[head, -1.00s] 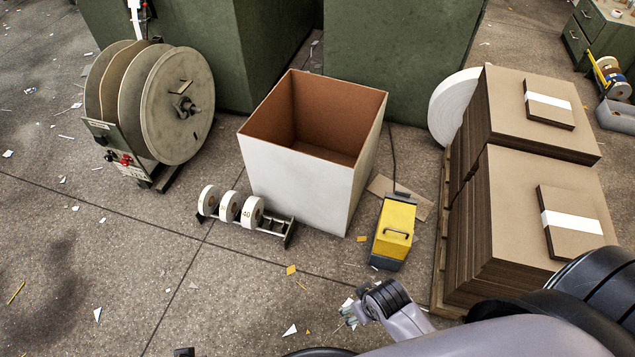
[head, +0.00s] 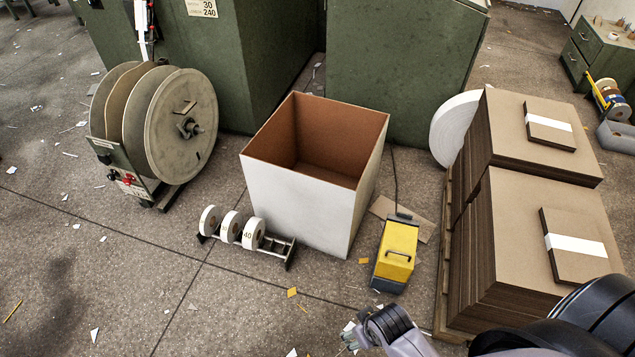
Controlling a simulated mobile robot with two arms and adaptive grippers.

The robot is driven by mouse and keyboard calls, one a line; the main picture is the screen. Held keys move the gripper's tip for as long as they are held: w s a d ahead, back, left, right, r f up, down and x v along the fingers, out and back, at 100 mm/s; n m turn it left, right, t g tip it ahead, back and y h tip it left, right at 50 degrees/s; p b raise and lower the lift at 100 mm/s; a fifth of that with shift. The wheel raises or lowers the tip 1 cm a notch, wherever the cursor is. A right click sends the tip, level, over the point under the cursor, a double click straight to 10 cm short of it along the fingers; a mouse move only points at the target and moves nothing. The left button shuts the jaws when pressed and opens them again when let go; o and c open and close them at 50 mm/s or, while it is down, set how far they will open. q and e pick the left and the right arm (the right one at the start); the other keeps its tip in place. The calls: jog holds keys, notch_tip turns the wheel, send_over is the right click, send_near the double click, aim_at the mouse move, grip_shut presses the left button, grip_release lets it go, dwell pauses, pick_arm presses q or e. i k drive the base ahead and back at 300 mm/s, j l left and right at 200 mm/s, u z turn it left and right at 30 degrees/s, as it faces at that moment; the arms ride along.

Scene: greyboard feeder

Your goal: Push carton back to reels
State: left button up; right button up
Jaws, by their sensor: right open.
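The carton (head: 300,205) is a large open-topped box, white outside and brown inside, standing upright and empty on the floor in the middle of the head view. The large reels (head: 185,130) stand on a stand to its left, apart from it. Several small white tape reels (head: 229,226) sit on a low rack in front of the carton's left side. My right gripper (head: 350,335) is open at the bottom edge, in front of the carton and apart from it. My left gripper is out of view.
A yellow box-shaped unit (head: 396,252) stands just right of the carton. Stacks of brown board (head: 545,225) on a pallet fill the right side. Green cabinets (head: 400,70) stand behind. The floor (head: 110,270) at front left is clear apart from scraps.

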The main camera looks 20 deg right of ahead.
aim_at(311, 172)
jog(key=i+l+z, duration=0.1)
jog(key=i+z, duration=0.75)
